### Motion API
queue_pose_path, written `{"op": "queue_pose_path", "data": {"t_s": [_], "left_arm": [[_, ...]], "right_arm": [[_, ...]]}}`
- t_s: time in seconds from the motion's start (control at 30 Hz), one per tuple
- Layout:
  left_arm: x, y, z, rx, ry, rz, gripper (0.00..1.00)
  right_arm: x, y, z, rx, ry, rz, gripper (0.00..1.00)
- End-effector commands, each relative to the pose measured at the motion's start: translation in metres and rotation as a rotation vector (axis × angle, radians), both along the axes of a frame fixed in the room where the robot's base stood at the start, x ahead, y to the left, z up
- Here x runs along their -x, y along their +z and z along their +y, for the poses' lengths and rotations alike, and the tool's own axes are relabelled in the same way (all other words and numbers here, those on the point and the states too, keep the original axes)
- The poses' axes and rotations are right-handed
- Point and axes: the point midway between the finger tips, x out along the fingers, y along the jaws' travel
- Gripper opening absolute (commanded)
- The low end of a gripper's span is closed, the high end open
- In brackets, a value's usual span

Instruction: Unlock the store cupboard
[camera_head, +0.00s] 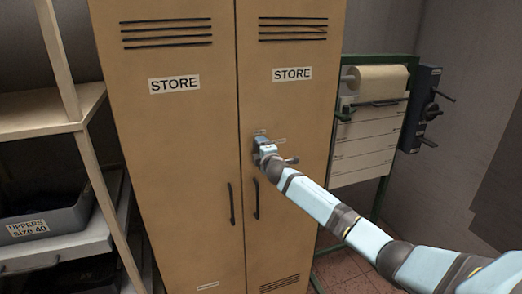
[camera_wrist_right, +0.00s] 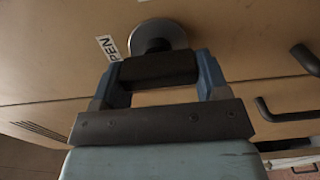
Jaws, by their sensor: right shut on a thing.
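The store cupboard (camera_head: 188,130) is tall and tan, with two shut doors marked STORE. My right gripper (camera_head: 262,146) is at the right door, near the seam between the doors. In the right wrist view the same gripper (camera_wrist_right: 158,72) is shut on a dark knob (camera_wrist_right: 158,68) in front of a round metal lock plate (camera_wrist_right: 158,33). A white label (camera_wrist_right: 109,47) beside the plate ends in PEN; its start is cut off. The gripper hides most of the lock in the head view. My left gripper is out of view.
Dark pull handles (camera_head: 256,200) hang on both doors below the lock. A shelf with a grey bin (camera_head: 45,222) stands at the left. A green-framed paper roll stand (camera_head: 378,80) is at the right.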

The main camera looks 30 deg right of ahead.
Motion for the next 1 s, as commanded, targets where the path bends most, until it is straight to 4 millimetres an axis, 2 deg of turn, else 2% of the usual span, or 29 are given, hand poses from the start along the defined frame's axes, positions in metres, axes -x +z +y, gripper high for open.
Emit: {"op": "queue_pose_path", "data": {"t_s": [0.27,0.3,0.4,0.77,0.87,1.0], "left_arm": [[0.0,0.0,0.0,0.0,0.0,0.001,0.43],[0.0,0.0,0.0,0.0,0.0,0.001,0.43],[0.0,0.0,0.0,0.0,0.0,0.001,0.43],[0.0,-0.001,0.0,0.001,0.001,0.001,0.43],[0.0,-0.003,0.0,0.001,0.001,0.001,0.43],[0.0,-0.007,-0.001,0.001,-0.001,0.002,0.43]], "right_arm": [[0.0,0.0,0.0,0.004,-0.001,0.001,0.44],[0.0,0.0,0.0,0.004,-0.001,0.001,0.75],[0.0,0.0,0.0,0.003,-0.001,0.001,0.94],[0.006,-0.001,0.001,0.003,0.0,0.0,0.94],[0.018,-0.002,0.003,0.004,0.0,0.0,0.94],[0.047,-0.003,0.01,0.004,0.001,0.0,0.94]]}}
